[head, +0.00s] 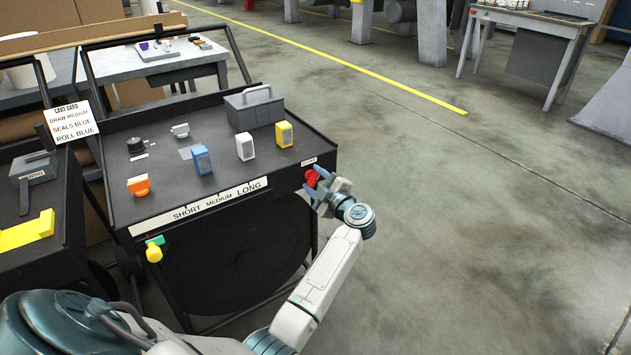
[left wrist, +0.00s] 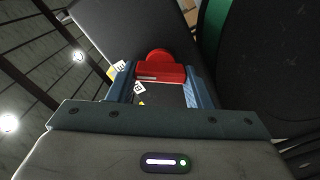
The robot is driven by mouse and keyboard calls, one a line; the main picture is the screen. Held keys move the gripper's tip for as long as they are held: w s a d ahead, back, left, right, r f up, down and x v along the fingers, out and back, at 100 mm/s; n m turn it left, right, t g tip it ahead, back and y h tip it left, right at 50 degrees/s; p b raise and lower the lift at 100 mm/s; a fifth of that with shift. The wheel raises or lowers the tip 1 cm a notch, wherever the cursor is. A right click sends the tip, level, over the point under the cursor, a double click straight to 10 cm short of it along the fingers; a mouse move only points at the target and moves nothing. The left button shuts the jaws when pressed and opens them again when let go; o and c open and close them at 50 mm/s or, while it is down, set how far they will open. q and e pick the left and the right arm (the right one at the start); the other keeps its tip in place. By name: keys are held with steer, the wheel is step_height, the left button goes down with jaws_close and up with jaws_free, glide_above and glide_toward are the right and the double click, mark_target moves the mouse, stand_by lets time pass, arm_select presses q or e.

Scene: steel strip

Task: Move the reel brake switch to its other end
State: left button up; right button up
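The red reel brake switch (head: 311,177) is at the right front corner of the dark cart, just below a small white label. My left gripper (head: 322,187) is right at it, coming from the front right. In the left wrist view the red switch (left wrist: 160,72) shows as a bar with a rounded part behind it, between my two blue fingers (left wrist: 160,90). The fingers are spread wide, one at each end of the bar. Whether they touch it I cannot tell. The switch is partly hidden by the gripper in the head view. My right gripper is out of view.
The cart top (head: 215,125) carries a grey toolbox (head: 254,108) and orange, blue, white and yellow blocks. A yellow knob (head: 153,252) with a green part sits on its front left. A card sign (head: 72,122) stands at left.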

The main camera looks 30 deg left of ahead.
arm_select(q)
steer(key=c, duration=0.3)
steer(key=shift+c, duration=0.2)
